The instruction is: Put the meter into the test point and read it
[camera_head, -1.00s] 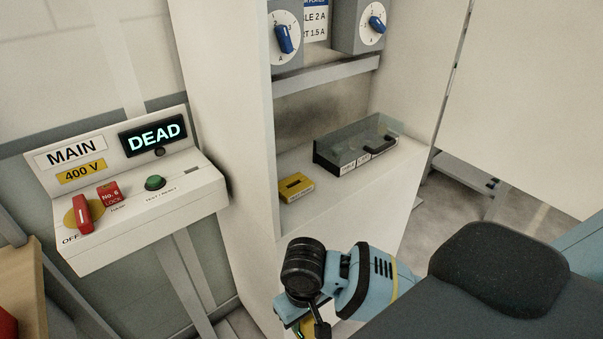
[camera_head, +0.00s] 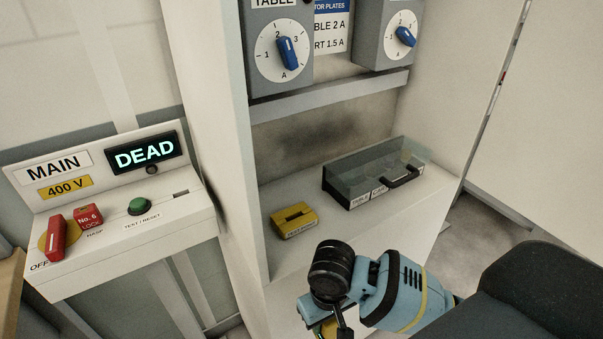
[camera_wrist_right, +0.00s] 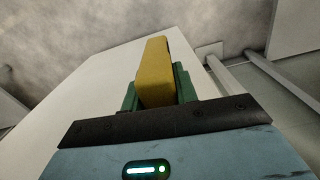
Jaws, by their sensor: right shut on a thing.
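My right gripper (camera_head: 327,328) is low in the head view, mostly hidden by its own wrist. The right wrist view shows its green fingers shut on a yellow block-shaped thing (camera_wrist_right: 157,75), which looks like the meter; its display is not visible. A yellow box (camera_head: 293,220) with a dark slot on top sits on the cabinet shelf (camera_head: 345,228); its small label is unreadable, and it may be the test point. The held thing is in front of and below the shelf, apart from the box. My left gripper is not in view.
A clear-sided tray (camera_head: 372,175) stands at the back right of the shelf. Dial boxes (camera_head: 281,45) hang above. The cabinet's left wall (camera_head: 215,130) edges the opening. A MAIN panel (camera_head: 110,215) at left reads DEAD, with its red handle (camera_head: 55,236) by OFF.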

